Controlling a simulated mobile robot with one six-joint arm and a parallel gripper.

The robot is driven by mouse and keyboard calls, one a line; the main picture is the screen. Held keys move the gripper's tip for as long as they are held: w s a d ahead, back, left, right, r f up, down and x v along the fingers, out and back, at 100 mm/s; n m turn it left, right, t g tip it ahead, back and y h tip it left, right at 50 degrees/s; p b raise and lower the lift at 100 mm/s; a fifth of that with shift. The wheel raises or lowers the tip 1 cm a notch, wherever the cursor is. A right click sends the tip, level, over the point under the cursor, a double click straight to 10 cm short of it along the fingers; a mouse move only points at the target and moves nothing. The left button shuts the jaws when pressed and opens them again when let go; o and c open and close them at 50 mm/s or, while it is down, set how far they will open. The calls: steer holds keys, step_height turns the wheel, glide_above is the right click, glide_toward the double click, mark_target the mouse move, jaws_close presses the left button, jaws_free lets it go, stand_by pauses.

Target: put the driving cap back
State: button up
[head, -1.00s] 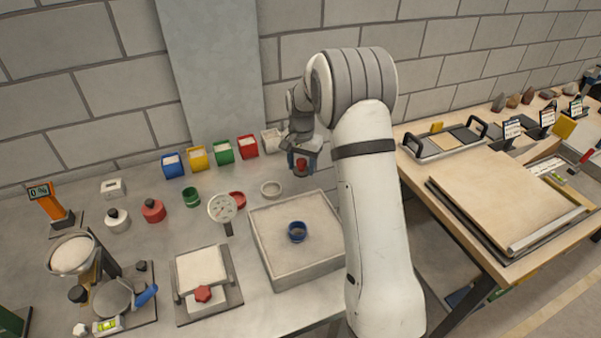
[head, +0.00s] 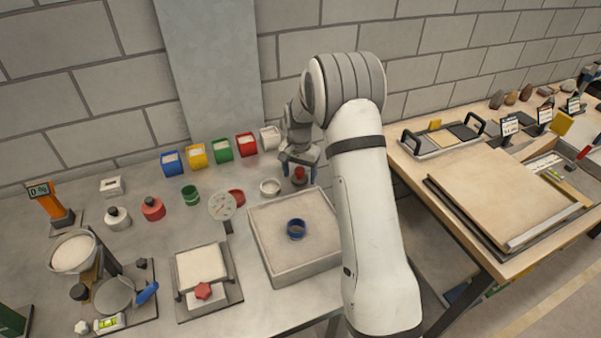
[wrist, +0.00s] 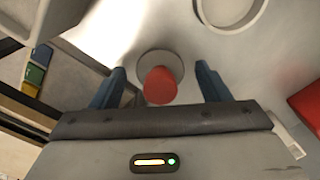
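The driving cap, which I take to be the grey disc with a red knob (head: 299,174), is on the bench near the back edge of the sandbed. In the wrist view, its red knob (wrist: 160,86) is centred between my fingers, with the grey disc beyond it. My gripper (head: 300,172) is above the cap with its blue fingers spread on both sides. The wrist view shows clear gaps between the knob and both fingers, so my gripper (wrist: 160,84) is open. The disc appears to lie flat on the bench; its underside is hidden.
A pale ring (head: 270,188) lies left of the cap. Coloured bins, including a red one (head: 246,145), line the wall. A wooden bench (head: 500,200) stands at the right.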

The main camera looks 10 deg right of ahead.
mark_target(299, 170)
step_height(299, 170, up, 12)
steer(key=b, duration=0.2)
steer(key=s+r+n+t, duration=0.1)
steer(key=s+r+n, duration=0.1)
steer(key=s+r, duration=0.45)
steer(key=s+r+n, duration=0.1)
steer(key=s+r, duration=0.2)
steer(key=s, duration=0.6)
steer(key=s+f+n+t, duration=0.1)
steer(key=s+n+t, duration=0.1)
steer(key=s, duration=1.7)
steer(key=shift+s+d+f+n, duration=0.3)
steer(key=shift+f+n, duration=0.1)
steer(key=shift+n, duration=0.5)
